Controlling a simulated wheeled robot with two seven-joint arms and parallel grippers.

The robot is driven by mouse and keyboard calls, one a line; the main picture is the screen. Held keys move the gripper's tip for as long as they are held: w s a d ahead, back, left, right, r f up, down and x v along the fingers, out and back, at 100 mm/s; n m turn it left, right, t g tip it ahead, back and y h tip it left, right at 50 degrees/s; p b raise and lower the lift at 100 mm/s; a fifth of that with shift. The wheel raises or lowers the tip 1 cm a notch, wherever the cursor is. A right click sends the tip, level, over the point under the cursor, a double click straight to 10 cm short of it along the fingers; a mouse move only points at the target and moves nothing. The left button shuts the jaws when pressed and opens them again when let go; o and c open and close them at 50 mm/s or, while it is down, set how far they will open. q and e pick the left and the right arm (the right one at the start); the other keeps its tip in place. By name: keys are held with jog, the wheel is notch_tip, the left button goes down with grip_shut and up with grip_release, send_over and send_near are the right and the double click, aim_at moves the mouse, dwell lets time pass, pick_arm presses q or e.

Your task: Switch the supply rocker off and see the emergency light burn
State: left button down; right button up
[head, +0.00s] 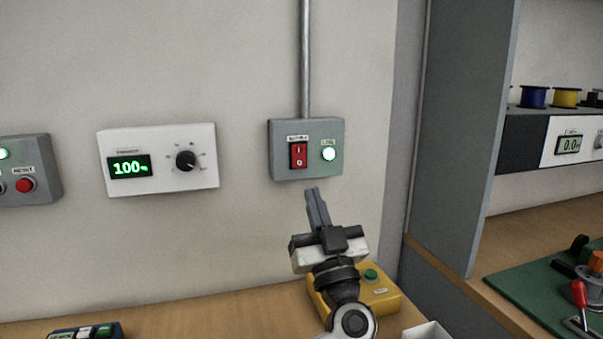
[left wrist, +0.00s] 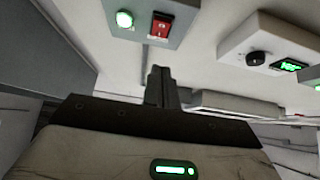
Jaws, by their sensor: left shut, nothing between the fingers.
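The red supply rocker (head: 298,155) sits in a grey wall box (head: 279,172), marked I at the top and O at the bottom. A round lamp (head: 329,153) beside it glows pale green-white. In the left wrist view the rocker (left wrist: 162,26) and lit lamp (left wrist: 124,19) show at the top. My left gripper (head: 317,196) is shut and empty, its fingertips pointing up just below the box and apart from it. My right gripper is out of view. I cannot make out a thing marked as the emergency light.
A white dimmer panel (head: 147,185) reading 100% and a grey box with a red button (head: 25,185) are on the wall to the left. A yellow box with a green button (head: 378,294) stands on the bench behind my left wrist. A grey partition (head: 459,150) rises at the right.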

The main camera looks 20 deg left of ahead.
aim_at(296, 157)
pick_arm(q)
jog(key=w+a+r, duration=0.1)
jog(key=w, duration=0.1)
jog(key=w+a, duration=0.1)
jog(key=w+a+r, duration=0.1)
jog(key=w, duration=0.1)
jog(key=shift+w+a+r, duration=0.35)
jog(key=shift+a, duration=0.05)
jog(key=shift+w+a, duration=0.35)
jog(key=shift+w, duration=0.1)
